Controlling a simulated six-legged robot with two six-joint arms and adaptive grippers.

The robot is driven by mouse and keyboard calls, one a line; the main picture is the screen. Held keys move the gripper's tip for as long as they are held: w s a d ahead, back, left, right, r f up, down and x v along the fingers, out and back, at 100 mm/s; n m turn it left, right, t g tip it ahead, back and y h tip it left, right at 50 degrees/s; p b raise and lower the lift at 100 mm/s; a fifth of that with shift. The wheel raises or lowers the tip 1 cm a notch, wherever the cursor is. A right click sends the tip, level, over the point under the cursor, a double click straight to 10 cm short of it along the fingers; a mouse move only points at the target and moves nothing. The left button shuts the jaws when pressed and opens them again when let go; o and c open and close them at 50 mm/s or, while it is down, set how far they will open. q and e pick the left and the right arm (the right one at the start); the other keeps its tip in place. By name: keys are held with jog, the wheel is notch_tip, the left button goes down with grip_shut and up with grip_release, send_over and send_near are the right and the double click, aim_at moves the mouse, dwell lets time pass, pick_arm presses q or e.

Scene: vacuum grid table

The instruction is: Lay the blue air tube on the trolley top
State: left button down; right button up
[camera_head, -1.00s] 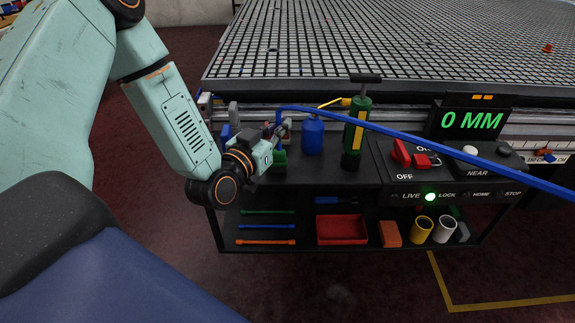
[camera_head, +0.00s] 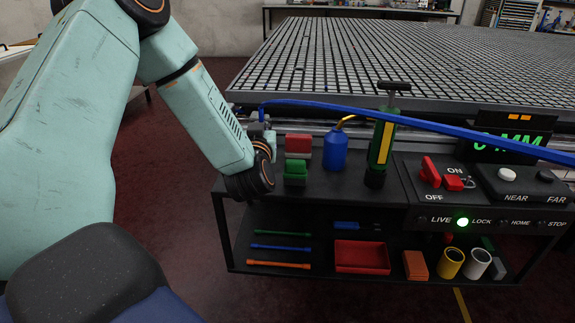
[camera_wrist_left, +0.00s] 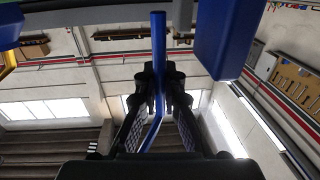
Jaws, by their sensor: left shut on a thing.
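The blue air tube (camera_head: 430,122) runs from my left gripper (camera_head: 262,122) across the picture to the right edge, above the trolley. My left gripper is shut on the tube near its left end, at the back left corner of the trolley top (camera_head: 335,190). My forearm partly hides the fingers in the head view. In the left wrist view the tube (camera_wrist_left: 158,45) passes between the two black fingers (camera_wrist_left: 160,85). My right gripper is not in view.
On the trolley top stand red (camera_head: 298,145) and green (camera_head: 295,171) blocks, a blue bottle (camera_head: 335,150), a green pump (camera_head: 381,145) and a control panel with a red switch (camera_head: 430,172). The grid table (camera_head: 390,60) lies behind. Bare trolley top shows in front of the bottle.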

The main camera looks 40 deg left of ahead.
pick_arm(q)
notch_tip(320, 180, down, 4)
jog(key=shift+f+b, duration=0.2)
jog(key=shift+b, duration=0.55)
notch_tip(320, 180, down, 3)
jog(key=shift+b, duration=0.85)
jog(key=shift+f, duration=0.3)
jog(key=shift+w, duration=0.1)
jog(key=shift+r, duration=0.1)
jog(key=c, duration=1.8)
grip_release()
jog(key=shift+f, duration=0.2)
jog(key=shift+o, duration=0.2)
